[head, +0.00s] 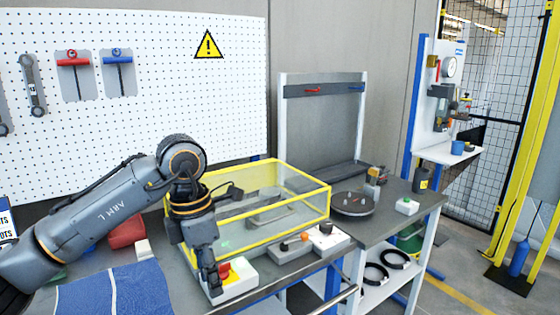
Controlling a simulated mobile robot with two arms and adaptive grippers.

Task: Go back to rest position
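My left arm, marked "ARM L", comes in from the left and bends down at the wrist over the bench. My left gripper (211,284) points down just left of a red button (225,270) on a yellow and white box. Its fingers are seen as one narrow dark shape, so their opening is unclear. I see nothing held in it. I cannot tell whether the fingertips touch the button box (237,287). My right gripper is not in view.
A yellow-framed clear enclosure (290,207) stands behind the gripper. A control box (325,238) and a round dark turntable (352,204) are to the right. A blue mat (115,290) and a red cylinder (126,232) lie left. A pegboard (130,90) stands behind.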

